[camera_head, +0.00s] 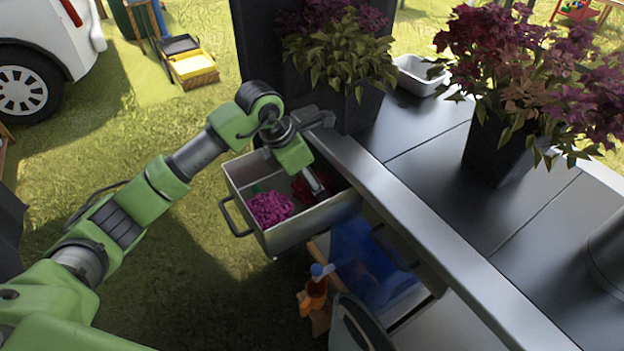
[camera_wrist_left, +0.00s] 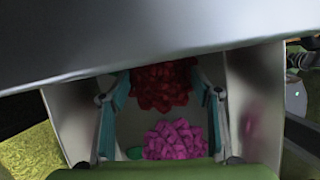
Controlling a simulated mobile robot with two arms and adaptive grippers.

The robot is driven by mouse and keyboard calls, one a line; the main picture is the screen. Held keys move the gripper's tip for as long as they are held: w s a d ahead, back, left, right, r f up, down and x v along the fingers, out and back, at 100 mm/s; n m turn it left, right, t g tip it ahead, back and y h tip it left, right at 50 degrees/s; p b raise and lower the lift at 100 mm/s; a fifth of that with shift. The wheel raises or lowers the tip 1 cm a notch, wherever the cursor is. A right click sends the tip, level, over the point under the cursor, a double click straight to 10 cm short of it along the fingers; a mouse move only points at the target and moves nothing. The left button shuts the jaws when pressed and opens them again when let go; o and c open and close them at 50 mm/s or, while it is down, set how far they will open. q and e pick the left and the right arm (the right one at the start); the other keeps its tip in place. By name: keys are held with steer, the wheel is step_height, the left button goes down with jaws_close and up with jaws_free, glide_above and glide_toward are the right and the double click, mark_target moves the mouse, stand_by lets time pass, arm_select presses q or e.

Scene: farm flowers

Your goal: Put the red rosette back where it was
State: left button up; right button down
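The red rosette (camera_wrist_left: 160,85) is inside the open metal drawer (camera_head: 314,217), in the part nearer the table. In the head view, the red rosette (camera_head: 308,186) is partly hidden by my left gripper (camera_head: 319,190), which reaches down into the drawer. In the left wrist view, the two fingers of my left gripper (camera_wrist_left: 162,76) stand well apart, one on each side of the red rosette. I cannot tell whether they press on it. A pink rosette (camera_head: 270,208) lies in the drawer beside it and also shows in the left wrist view (camera_wrist_left: 175,140). My right gripper is not in view.
The dark table (camera_head: 440,190) with a metal edge runs along the drawer's right side. Potted flowers (camera_head: 535,80) and a white tray (camera_head: 420,75) stand on it. A blue crate (camera_head: 365,265) and an orange spray bottle (camera_head: 315,290) are below. Grass is open on the left.

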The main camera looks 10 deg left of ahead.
arm_select(q)
steer(key=v, duration=0.7)
steer(key=shift+r, duration=0.3)
